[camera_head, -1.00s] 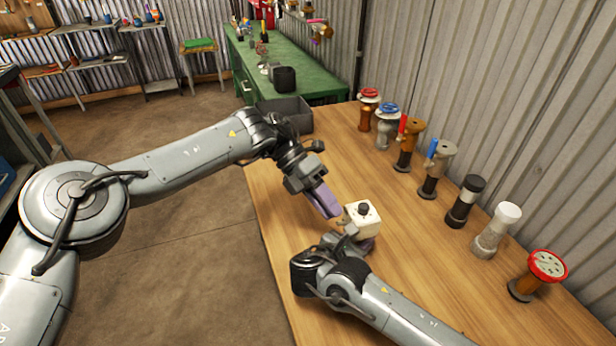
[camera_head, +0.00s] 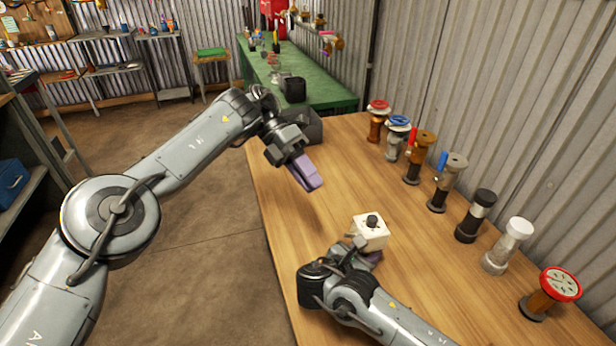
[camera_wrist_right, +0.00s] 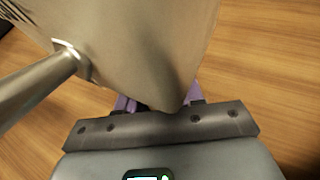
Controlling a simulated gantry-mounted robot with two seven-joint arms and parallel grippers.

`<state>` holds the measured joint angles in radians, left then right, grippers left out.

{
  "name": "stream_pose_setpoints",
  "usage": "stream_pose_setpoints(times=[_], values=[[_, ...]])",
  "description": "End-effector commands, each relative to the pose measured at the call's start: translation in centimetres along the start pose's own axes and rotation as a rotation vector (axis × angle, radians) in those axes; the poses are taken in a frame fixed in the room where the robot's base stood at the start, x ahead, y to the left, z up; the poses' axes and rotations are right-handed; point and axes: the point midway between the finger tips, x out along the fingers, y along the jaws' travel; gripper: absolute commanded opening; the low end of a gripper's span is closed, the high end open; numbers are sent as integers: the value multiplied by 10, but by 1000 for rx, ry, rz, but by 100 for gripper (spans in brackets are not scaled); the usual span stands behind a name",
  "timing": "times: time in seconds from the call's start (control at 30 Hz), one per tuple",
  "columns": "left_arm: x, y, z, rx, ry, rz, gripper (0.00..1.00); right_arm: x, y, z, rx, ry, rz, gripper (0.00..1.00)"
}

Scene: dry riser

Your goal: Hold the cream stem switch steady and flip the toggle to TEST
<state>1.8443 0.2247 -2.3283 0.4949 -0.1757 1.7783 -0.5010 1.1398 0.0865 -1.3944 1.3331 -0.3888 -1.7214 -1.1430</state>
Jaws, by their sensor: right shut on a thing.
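TEST markings and the toggle's position are not readable.
A row of several valve and pipe fittings stands along the table's right side, from a red-handled one (camera_head: 377,120) to a red-topped one (camera_head: 552,293). A dark bin (camera_head: 312,128) sits at the table's far left. The table (camera_head: 345,165) between is clear.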

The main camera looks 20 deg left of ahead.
Motion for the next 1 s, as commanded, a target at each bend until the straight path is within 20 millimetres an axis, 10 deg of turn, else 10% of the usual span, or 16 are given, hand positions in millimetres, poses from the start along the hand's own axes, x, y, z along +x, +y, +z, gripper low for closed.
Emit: stream_pose_setpoints(times=[0.17, 0.2, 0.4, 1.0], values=[[1, 1, 0, 0, 0, 0, 20, 3, -2, -8, -10, 7, -3, 0], [1, 1, 0, 0, 0, 0, 20, 3, -2, -8, -10, 7, -3, 38], [1, 1, 0, 0, 0, 0, 20, 3, -2, -8, -9, 6, -3, 66], [0, 0, 0, 0, -1, 0, 20, -10, 0, -4, -4, 5, 2, 66]])
